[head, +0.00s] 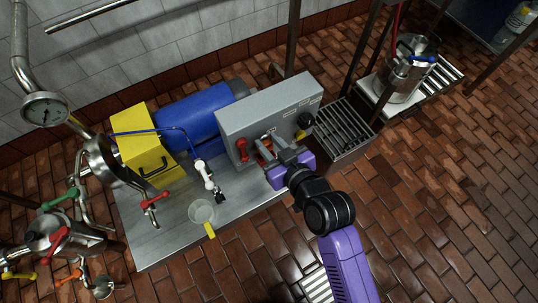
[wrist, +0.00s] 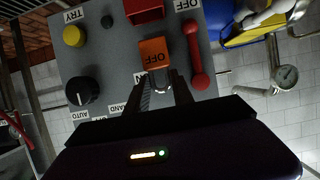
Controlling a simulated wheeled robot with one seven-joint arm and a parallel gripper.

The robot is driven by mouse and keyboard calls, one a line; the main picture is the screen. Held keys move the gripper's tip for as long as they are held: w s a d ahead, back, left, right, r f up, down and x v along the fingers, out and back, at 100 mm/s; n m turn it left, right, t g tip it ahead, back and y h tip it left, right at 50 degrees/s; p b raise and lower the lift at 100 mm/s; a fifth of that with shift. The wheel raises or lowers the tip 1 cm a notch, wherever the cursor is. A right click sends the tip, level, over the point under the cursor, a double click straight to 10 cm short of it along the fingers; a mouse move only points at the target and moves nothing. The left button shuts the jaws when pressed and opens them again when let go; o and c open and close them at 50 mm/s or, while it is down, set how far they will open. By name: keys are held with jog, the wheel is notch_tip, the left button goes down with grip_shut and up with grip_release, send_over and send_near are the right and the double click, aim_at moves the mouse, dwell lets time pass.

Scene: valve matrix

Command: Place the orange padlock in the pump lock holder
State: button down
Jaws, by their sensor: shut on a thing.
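The orange padlock (wrist: 155,53) shows in the wrist view with dark lettering on its face and a silver shackle toward my gripper. My gripper (wrist: 160,88) is shut on the padlock at its shackle end, in front of the grey control panel (wrist: 125,50). In the head view, my gripper (head: 277,143) reaches the front of the grey control box (head: 265,110), and a bit of orange padlock (head: 265,146) shows beside the fingers. I cannot tell which part of the panel is the pump lock holder, nor whether the padlock touches the panel.
Beside the padlock are a red handle (wrist: 196,55), a red block (wrist: 144,10), a black knob (wrist: 82,91) and a yellow button (wrist: 74,36). A blue cylinder (head: 190,115), yellow box (head: 148,150) and clear cup (head: 201,211) occupy the metal table (head: 165,240).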

jog(key=shift+f+b, duration=0.9)
jog(key=shift+f, duration=1.9)
jog(key=shift+f, duration=0.2)
jog(key=c, duration=1.1)
grip_release()
jog(key=shift+r, duration=0.15)
jog(key=p+v, duration=0.2)
jog(key=v, duration=1)
jog(key=shift+p, duration=0.35)
